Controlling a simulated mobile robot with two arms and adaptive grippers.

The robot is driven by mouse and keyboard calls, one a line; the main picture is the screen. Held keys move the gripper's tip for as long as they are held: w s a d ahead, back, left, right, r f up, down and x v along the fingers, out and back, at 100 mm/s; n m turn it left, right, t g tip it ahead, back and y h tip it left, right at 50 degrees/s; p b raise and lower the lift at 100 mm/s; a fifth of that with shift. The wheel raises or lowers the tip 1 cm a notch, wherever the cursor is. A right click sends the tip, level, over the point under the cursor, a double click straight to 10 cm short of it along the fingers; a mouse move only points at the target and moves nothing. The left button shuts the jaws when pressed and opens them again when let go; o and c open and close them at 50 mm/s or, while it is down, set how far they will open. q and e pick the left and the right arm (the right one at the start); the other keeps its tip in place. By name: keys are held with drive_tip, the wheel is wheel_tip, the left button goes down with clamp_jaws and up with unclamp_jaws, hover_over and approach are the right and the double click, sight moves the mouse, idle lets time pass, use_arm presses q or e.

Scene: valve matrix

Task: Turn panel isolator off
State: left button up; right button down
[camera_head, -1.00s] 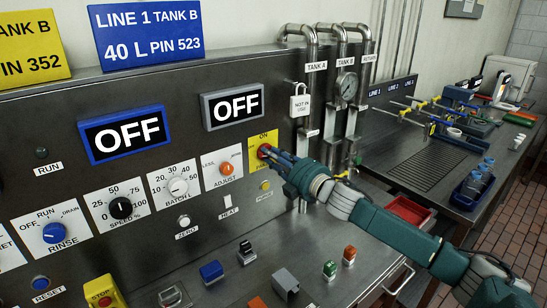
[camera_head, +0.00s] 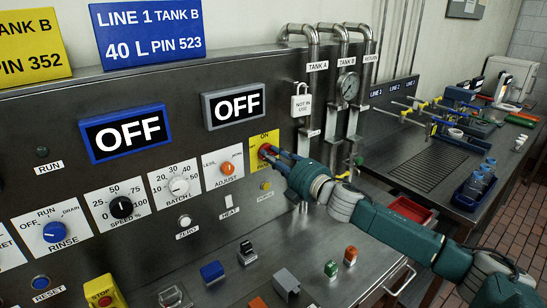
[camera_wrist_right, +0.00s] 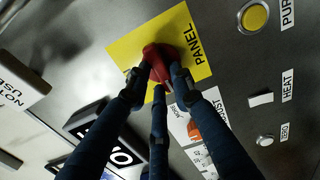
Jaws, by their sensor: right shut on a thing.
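The panel isolator is a red knob (camera_head: 264,152) on a yellow plate (camera_head: 254,158) marked ON at the top, at the right end of the control panel. In the right wrist view the red knob (camera_wrist_right: 157,64) sits on the yellow plate (camera_wrist_right: 197,52) marked PANEL. My right gripper (camera_head: 272,156) reaches in from the right and is shut on the knob, its dark fingers around it in the right wrist view (camera_wrist_right: 158,80). The fingers hide part of the knob and plate, so the knob's exact pointing is hard to read. My left gripper is not in view.
Two displays read OFF, one blue-framed (camera_head: 124,135) and one grey-framed (camera_head: 233,106). An orange adjust knob (camera_head: 228,168) is left of the isolator, and a yellow purge button (camera_head: 266,186) below it. Pipes with a gauge (camera_head: 348,87) stand to the right. Loose blocks lie on the bench.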

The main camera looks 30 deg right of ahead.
drive_tip(key=c, duration=1.5)
unclamp_jaws()
drive_tip(key=shift+s+d, duration=0.15)
drive_tip(key=shift+s, duration=1.85)
drive_tip(key=shift+s+d, duration=0.15)
drive_tip(key=shift+s, duration=1.8)
drive_tip(key=shift+s+d, duration=0.15)
drive_tip(key=shift+s, duration=1.85)
